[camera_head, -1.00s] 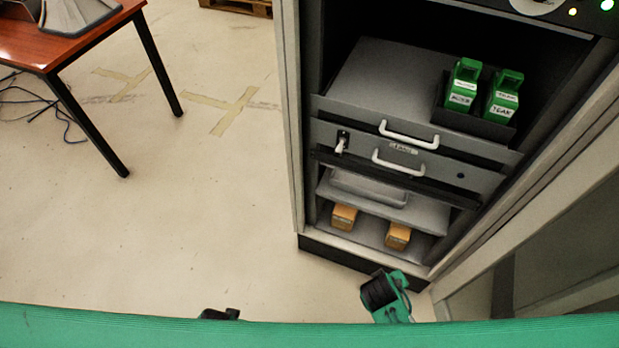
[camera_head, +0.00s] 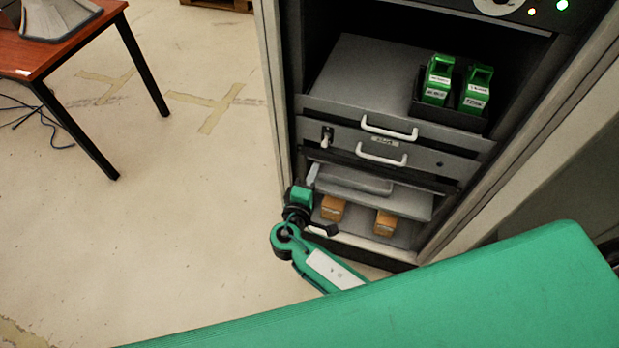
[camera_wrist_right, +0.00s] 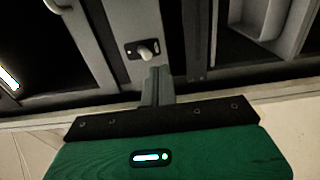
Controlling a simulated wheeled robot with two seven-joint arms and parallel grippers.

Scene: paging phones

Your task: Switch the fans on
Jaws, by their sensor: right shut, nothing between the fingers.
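A toggle switch (camera_head: 327,137) with a pale lever sits at the left end of a grey panel (camera_head: 437,162) in the rack; its lever slants downward. It also shows in the right wrist view (camera_wrist_right: 147,50). My right gripper (camera_head: 313,172) is just below the switch at the rack's left side. In the right wrist view its grey fingers (camera_wrist_right: 158,84) are together and empty, pointing at the switch. The tips look close to the lever; I cannot tell whether they touch it. My left gripper is not in view. No fans can be made out.
The panel has a white handle (camera_head: 382,154); another handle (camera_head: 389,128) is on the drawer above. Two green phones (camera_head: 438,79) stand in a dark holder on top. Orange-brown boxes (camera_head: 385,223) lie on a low shelf. A table (camera_head: 60,50) stands left; floor between is clear.

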